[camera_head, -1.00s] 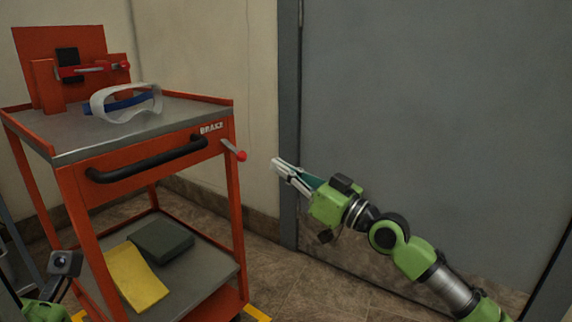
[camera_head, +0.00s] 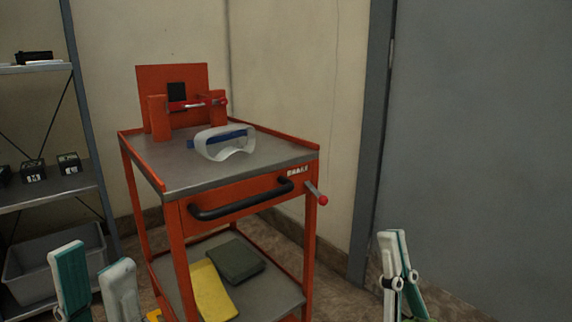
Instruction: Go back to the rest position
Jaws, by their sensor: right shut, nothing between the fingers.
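My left gripper (camera_head: 95,275) is at the bottom left, in front of the shelf unit and the cart. Its two fingers point up and stand apart, with nothing between them. My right gripper (camera_head: 394,240) is at the bottom right, in front of the grey door. Its fingers point up and lie close together, shut and empty. Both grippers are clear of the cart in the picture. The rest of both arms is below the frame.
An orange cart (camera_head: 175,235) with a black handle (camera_head: 240,202) stands in the middle; its red-tipped brake lever (camera_head: 318,196) juts right. Clear goggles (camera_head: 225,143) lie on top. A yellow cloth (camera_head: 213,291) and dark folded item (camera_head: 236,260) lie below. A shelf unit (camera_head: 50,190) is left.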

